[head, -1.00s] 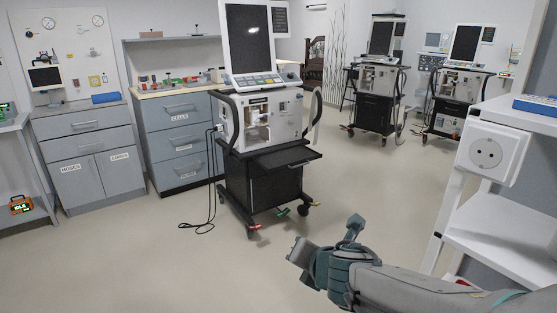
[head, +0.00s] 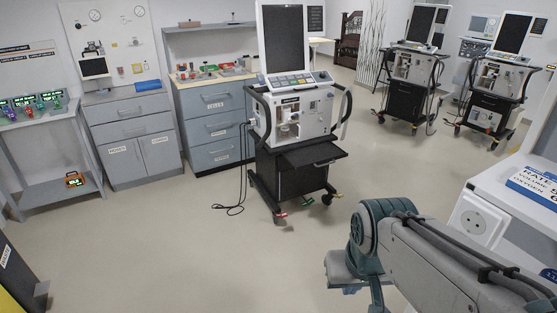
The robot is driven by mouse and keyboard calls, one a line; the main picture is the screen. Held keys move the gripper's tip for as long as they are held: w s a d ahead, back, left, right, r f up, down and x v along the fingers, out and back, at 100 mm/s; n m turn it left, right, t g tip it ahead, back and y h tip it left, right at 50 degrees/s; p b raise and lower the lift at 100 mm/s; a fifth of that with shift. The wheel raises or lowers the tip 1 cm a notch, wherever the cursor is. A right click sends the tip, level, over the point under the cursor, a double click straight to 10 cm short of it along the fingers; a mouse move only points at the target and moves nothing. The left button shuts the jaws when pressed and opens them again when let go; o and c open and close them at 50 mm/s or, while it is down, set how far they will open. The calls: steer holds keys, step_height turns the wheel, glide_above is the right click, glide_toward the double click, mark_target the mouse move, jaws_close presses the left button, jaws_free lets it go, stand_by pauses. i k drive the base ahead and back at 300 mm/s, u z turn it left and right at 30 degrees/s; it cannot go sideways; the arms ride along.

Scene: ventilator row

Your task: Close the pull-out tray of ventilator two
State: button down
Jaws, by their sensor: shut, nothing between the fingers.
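The nearest ventilator (head: 300,115) stands on a black wheeled cart in the middle of the head view, its dark screen upright above. Its black pull-out tray (head: 313,153) sticks out at the front, below the white body. No number is readable on it. My gripper (head: 347,272) is at the lower middle, at the end of my grey and teal arm. It is shut and empty, in front of the cart and clearly apart from the tray. Its fingertips are hard to make out.
Two more ventilators (head: 412,65) (head: 500,75) stand at the back right. A white shelf unit with a socket (head: 480,222) is close on the right. Grey cabinets (head: 215,125) line the left wall. A cable lies left of the cart. The floor in front is clear.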

mark_target(311, 155)
steer(key=u, duration=0.45)
steer(key=i, duration=2.25)
steer(key=z, duration=3.05)
steer(key=i, duration=0.75)
steer(key=u, duration=2.25)
